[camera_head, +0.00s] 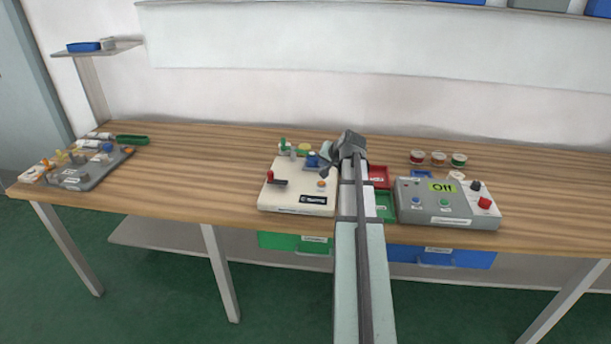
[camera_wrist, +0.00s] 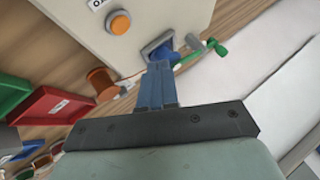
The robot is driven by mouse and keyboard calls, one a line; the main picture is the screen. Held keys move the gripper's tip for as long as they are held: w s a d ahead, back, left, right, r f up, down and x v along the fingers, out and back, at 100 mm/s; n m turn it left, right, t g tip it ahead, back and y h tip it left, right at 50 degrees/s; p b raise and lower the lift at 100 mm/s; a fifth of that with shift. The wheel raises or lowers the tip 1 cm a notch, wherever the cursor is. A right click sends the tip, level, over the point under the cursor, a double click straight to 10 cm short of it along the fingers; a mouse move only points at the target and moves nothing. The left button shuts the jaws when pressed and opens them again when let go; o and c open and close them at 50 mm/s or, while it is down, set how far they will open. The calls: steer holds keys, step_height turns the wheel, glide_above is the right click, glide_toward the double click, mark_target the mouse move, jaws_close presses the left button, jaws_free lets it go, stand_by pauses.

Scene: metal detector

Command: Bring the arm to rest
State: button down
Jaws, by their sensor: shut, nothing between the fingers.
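My gripper (camera_head: 326,156) is over the back right part of the white control box (camera_head: 290,198), with my arm reaching in from the front. In the wrist view the two blue fingers of my gripper (camera_wrist: 158,70) are together with nothing between them. Their tips overlap a blue part (camera_wrist: 165,50) on the white box in that view; I cannot tell whether they touch it. The white box carries a red-handled lever (camera_head: 270,177) and an orange button (camera_head: 320,183), which also shows in the wrist view (camera_wrist: 118,22).
A grey box (camera_head: 460,220) with a display reading "Off" stands to the right. Red (camera_head: 379,176) and green (camera_head: 386,207) trays lie between the boxes, close to my arm.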

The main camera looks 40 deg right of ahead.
steer(key=a+f+y, duration=0.1)
steer(key=a+f, duration=0.1)
steer(key=a, duration=0.5)
steer(key=s+a+f+g+y, duration=0.1)
steer(key=a+f, duration=0.2)
steer(key=a, duration=0.4)
steer(key=a+f+n+y, duration=0.1)
steer(key=a+f, duration=0.1)
steer(key=a, duration=0.5)
steer(key=shift+s+a+f, duration=0.3)
steer(key=shift+s+a, duration=0.05)
steer(key=s+a+f+n+g+y, duration=0.1)
steer(key=s+a+f+n+g, duration=0.15)
steer(key=s+a+f, duration=0.5)
steer(key=s+a+f+n+g+y, duration=0.1)
steer(key=s+a+f+g, duration=0.25)
steer(key=a+f, duration=0.8)
steer(key=s+a+f+n+g+h, duration=0.1)
steer(key=s+a+f+n+g, duration=0.1)
steer(key=s+f, duration=1)
steer(key=s+a+f+n+g+h, duration=0.2)
steer(key=s+f+g, duration=0.4)
steer(key=s+f, duration=0.6)
steer(key=s+a+n, duration=0.1)
steer(key=s+n, duration=0.1)
steer(key=s, duration=0.4)
steer(key=shift+s+f+g+h, duration=0.25)
steer(key=shift+s+g+h, duration=0.05)
steer(key=shift+g, duration=0.1)
